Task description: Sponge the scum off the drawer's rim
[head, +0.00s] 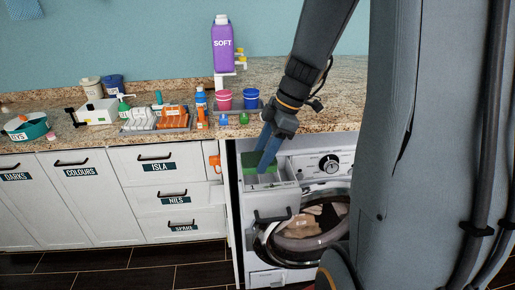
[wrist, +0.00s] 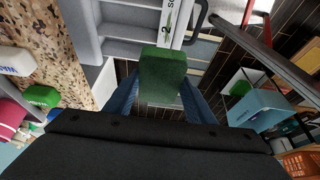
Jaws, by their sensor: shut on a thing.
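My gripper (head: 264,158) has blue fingers and is shut on a green sponge (head: 256,163). The sponge also shows in the wrist view (wrist: 163,75), held between the fingertips. The washing machine's detergent drawer (head: 287,183) is pulled out, and its pale compartments are open on top. In the wrist view the drawer (wrist: 128,22) lies beyond the sponge, which overlaps its front edge. I cannot tell whether the sponge touches the rim. No scum is clearly visible; the sponge and fingers hide part of the drawer.
The washing machine (head: 342,163) has laundry behind its round door. White labelled cabinets (head: 95,205) stand to the left.

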